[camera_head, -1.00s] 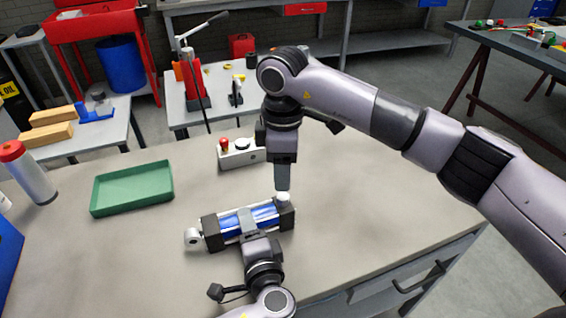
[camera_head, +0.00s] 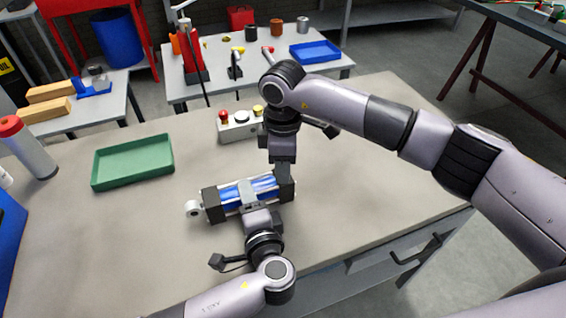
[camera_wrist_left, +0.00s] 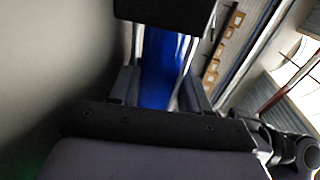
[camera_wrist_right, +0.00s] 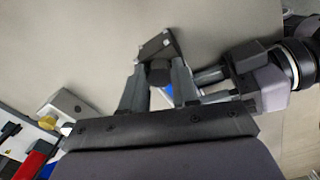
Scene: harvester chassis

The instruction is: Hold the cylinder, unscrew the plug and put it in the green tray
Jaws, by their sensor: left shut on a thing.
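The cylinder (camera_head: 265,184) has a blue barrel, black end blocks and a metal rod eye on the left. It lies on the workbench. My left gripper (camera_head: 247,195) is shut across its barrel, which also shows blue in the left wrist view (camera_wrist_left: 160,70). My right gripper (camera_head: 284,167) points down at the cylinder's right end block. In the right wrist view its fingers (camera_wrist_right: 158,82) are apart, on either side of a dark round piece, apparently the plug (camera_wrist_right: 160,73). The plug is hidden in the head view. The green tray (camera_head: 132,163) is empty, left on the bench.
A control box (camera_head: 238,132) with coloured buttons stands behind the cylinder. A white bottle with a red cap (camera_head: 27,150) stands at far left, near a blue box (camera_head: 8,240). Bench space between tray and cylinder is clear.

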